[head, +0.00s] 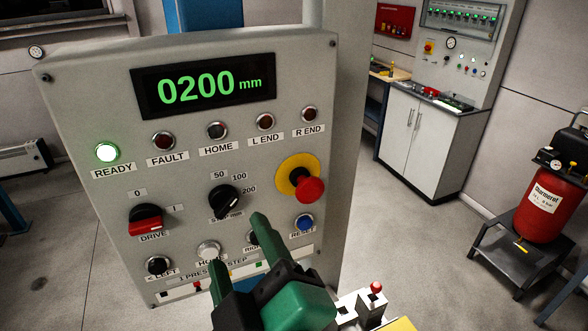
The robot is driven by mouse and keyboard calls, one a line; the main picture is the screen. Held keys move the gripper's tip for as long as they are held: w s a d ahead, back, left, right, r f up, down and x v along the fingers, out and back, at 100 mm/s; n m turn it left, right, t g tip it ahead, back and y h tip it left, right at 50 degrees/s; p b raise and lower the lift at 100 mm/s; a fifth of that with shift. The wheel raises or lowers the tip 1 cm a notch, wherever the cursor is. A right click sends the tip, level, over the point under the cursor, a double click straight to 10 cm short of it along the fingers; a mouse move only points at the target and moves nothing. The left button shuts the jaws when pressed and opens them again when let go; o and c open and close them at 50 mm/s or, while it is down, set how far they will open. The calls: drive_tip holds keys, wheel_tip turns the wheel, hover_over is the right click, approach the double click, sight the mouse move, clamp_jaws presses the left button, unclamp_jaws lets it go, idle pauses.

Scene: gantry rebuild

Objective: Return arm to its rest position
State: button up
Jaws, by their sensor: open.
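My gripper (236,242) is at the bottom middle of the head view, with its two green fingers apart and nothing seen between them. It is in front of the lower part of a grey control panel (110,115). The fingers cover part of the lower row of buttons and labels; I cannot tell whether they touch the panel. The display (205,88) reads 0200 mm. The READY lamp (107,152) glows green; the FAULT, HOME, L END and R END lamps look dark. The red DRIVE switch (146,220) and black step knob (223,202) are uncovered.
A red emergency button (308,190) on a yellow base sticks out at the panel's right. A white cabinet (430,140) stands behind to the right. A red tank (545,205) on a dark stand (510,255) is at far right. Open floor (430,235) lies between.

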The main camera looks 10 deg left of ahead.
drive_tip(key=s+d+r+m+t+h+p, duration=0.3)
drive_tip(key=d+r+m+t+h, duration=0.75)
drive_tip(key=r+m, duration=0.55)
wheel_tip(320, 180, up, 14)
drive_tip(key=p, duration=1.4)
drive_tip(key=shift+w+d, duration=0.15)
drive_tip(key=shift+w, duration=0.1)
drive_tip(key=shift+y, duration=0.25)
drive_tip(key=shift+r, duration=0.1)
clamp_jaws()
